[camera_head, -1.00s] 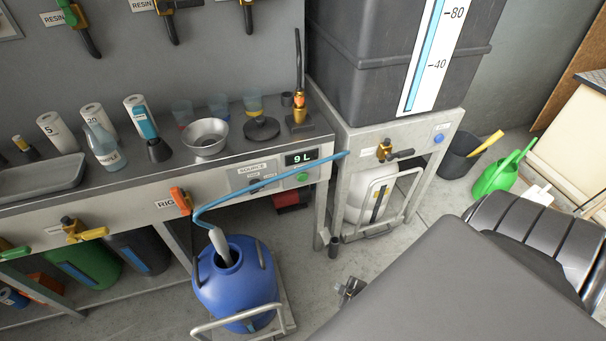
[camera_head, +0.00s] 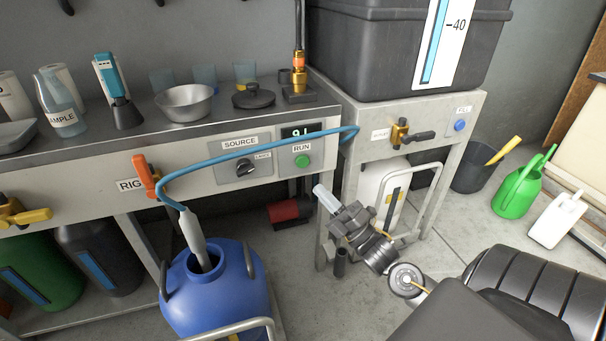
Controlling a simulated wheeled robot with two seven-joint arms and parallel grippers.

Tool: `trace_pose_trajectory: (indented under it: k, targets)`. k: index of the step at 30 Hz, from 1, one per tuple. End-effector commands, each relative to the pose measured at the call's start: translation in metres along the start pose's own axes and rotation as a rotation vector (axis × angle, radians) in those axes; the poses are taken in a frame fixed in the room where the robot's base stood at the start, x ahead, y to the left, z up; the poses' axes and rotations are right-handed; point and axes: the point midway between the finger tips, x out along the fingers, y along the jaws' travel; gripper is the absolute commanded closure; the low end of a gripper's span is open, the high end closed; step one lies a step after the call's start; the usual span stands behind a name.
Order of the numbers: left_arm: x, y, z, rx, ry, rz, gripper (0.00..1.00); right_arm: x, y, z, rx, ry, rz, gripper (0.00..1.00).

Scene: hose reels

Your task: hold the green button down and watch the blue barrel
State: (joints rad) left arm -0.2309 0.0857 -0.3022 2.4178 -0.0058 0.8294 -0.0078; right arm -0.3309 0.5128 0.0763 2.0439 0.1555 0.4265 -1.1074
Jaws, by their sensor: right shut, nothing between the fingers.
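The green button (camera_head: 303,161) sits under the word RUN on the front panel of the bench, below a small dark display (camera_head: 302,132) that seems to read 9 L. The blue barrel (camera_head: 222,296) stands on the floor at the lower middle, with a grey nozzle (camera_head: 195,237) on a blue hose (camera_head: 240,152) in its mouth. My right gripper (camera_head: 322,196) is shut and empty. It shows below and a little right of the green button, apart from it in the picture. My left gripper is not in view.
An orange-handled valve (camera_head: 147,176) and a SOURCE knob (camera_head: 245,168) are on the panel. A metal bowl (camera_head: 186,101) stands on the bench. A blue FILL button (camera_head: 460,125) is on the grey stand. A green watering can (camera_head: 517,193) and a dark bucket (camera_head: 478,166) stand at the right.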

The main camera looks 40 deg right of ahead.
Motion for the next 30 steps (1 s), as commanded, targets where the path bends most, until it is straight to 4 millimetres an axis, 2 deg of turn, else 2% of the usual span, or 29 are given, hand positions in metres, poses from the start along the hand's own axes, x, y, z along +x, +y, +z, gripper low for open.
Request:
trace_pose_trajectory:
  k: [14,26,30]
  targets:
    - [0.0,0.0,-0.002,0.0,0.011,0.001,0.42,0.003,-0.001,0.002,-0.004,0.002,0.006,1.0]
    - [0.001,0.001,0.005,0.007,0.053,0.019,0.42,0.036,-0.027,0.026,-0.004,0.002,0.007,1.0]
    - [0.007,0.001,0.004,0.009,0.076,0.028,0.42,0.048,-0.034,0.035,-0.005,0.002,0.006,1.0]
